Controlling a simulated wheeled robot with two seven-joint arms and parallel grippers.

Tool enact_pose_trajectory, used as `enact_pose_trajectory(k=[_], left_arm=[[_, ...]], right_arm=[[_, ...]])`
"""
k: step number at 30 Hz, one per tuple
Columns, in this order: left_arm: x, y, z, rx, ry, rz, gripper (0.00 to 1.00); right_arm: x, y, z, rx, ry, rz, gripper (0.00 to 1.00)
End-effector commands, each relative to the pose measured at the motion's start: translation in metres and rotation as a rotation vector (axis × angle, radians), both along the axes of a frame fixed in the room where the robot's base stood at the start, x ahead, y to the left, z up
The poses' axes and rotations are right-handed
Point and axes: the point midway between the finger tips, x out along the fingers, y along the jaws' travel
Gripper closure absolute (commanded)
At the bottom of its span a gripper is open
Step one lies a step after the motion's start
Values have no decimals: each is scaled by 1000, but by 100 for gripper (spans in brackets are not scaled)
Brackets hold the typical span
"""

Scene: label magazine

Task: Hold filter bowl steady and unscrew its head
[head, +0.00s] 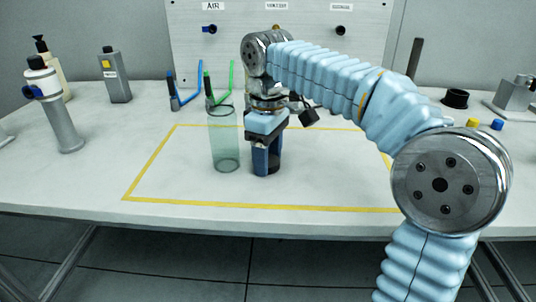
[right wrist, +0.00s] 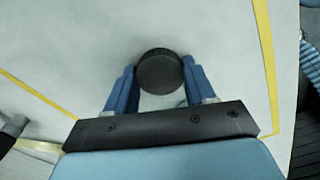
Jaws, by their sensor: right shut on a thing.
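A clear greenish cylinder, which looks like the filter bowl (head: 223,142), stands upright inside the yellow-taped area in the head view. My right gripper (head: 267,161) points down just right of it. It is shut on a dark round piece with a ribbed edge (right wrist: 158,72), which the right wrist view shows between the blue fingers. This piece may be the filter head; in the head view the fingers mostly hide it. It looks separate from the clear cylinder, beside it and low over or on the table. My left gripper is not in view.
Blue (head: 184,88) and green (head: 220,85) bent tubes stand behind the bowl. A panel (head: 225,50) rises behind. The front of the taped area is clear.

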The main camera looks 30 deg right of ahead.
Motion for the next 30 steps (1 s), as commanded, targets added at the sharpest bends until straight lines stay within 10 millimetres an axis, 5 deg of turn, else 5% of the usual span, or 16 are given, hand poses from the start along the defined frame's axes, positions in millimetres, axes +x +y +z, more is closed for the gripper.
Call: enact_pose_trajectory(k=[5,16,30], left_arm=[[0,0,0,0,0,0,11],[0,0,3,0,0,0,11],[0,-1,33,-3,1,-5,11]], right_arm=[[0,0,0,0,0,0,21],[0,0,7,0,-1,-1,20],[1,0,105,0,-1,-1,20]])
